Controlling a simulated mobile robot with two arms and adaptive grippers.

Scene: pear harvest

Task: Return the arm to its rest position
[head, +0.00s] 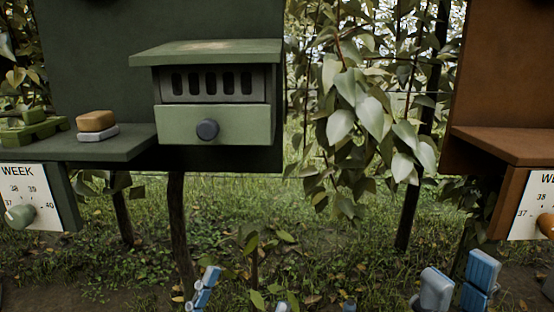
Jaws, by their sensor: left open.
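My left gripper (205,286) is low in the head view, left of centre, over the grass. Its blue and grey finger parts show, and it is open with nothing seen in it. My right gripper (461,283) is at the bottom right, with blue and grey parts showing.
A sponge-like block (95,121) and green carton (30,131) are on the left. A brown shelf (510,146) is right. Leafy branches (350,100) hang between; dials (20,215) face front.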

